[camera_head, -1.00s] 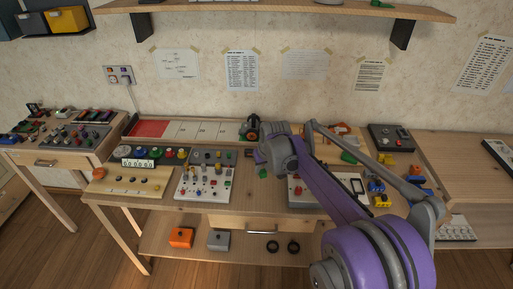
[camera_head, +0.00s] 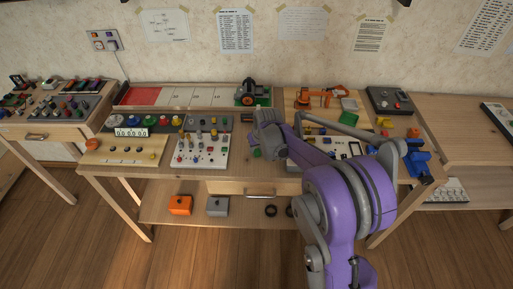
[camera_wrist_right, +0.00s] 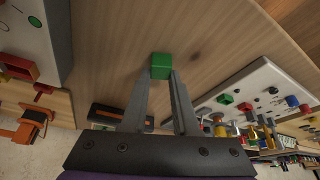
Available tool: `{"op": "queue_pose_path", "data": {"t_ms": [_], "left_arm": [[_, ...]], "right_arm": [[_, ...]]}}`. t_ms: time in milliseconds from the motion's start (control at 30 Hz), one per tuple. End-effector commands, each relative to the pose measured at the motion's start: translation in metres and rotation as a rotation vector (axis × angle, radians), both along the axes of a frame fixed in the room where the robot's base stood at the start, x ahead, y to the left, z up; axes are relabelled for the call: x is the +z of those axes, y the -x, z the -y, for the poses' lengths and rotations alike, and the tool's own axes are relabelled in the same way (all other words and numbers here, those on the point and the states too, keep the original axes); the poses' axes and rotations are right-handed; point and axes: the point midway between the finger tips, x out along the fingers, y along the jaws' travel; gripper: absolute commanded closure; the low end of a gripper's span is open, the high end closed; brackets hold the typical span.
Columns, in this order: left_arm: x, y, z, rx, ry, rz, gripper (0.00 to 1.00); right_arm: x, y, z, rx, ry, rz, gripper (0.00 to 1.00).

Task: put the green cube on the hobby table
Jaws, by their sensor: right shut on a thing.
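A small green cube (camera_head: 256,153) shows just below my right gripper (camera_head: 251,147) in the head view, over the middle of the wooden table (camera_head: 240,186). In the right wrist view the green cube (camera_wrist_right: 161,66) sits between the tips of my right gripper (camera_wrist_right: 161,73), which is shut on it. Bare wood lies beneath it; I cannot tell whether the cube touches the wood. My left gripper is not in view.
A grey button panel (camera_head: 203,150) stands left of the cube, and another panel is partly hidden behind my arm on the right. A lower shelf holds an orange box (camera_head: 180,204) and a grey box (camera_head: 217,206).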

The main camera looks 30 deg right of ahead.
Motion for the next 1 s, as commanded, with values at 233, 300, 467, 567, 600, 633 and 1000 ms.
{"op": "queue_pose_path", "data": {"t_ms": [233, 300, 467, 567, 600, 633, 1000], "left_arm": [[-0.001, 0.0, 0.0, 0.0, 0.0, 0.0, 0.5], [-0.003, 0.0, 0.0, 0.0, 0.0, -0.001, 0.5], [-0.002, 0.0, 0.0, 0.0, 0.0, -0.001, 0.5], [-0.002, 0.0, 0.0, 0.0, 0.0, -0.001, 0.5], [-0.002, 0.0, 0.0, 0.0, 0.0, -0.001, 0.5], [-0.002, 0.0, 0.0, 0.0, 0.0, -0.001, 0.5], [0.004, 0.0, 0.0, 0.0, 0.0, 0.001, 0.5]], "right_arm": [[-0.001, 0.0, 0.0, 0.0, 0.0, 0.0, 1.0], [-0.004, 0.0, 0.0, 0.0, 0.0, 0.0, 1.0], [-0.002, 0.0, 0.0, 0.0, 0.0, 0.0, 0.43], [-0.002, 0.0, 0.0, 0.0, 0.0, 0.0, 0.42], [-0.002, 0.0, 0.0, 0.0, 0.0, 0.0, 0.42], [-0.002, 0.0, 0.0, 0.0, 0.0, 0.0, 0.42], [0.026, 0.01, -0.002, -0.001, 0.0, 0.0, 0.42]]}}
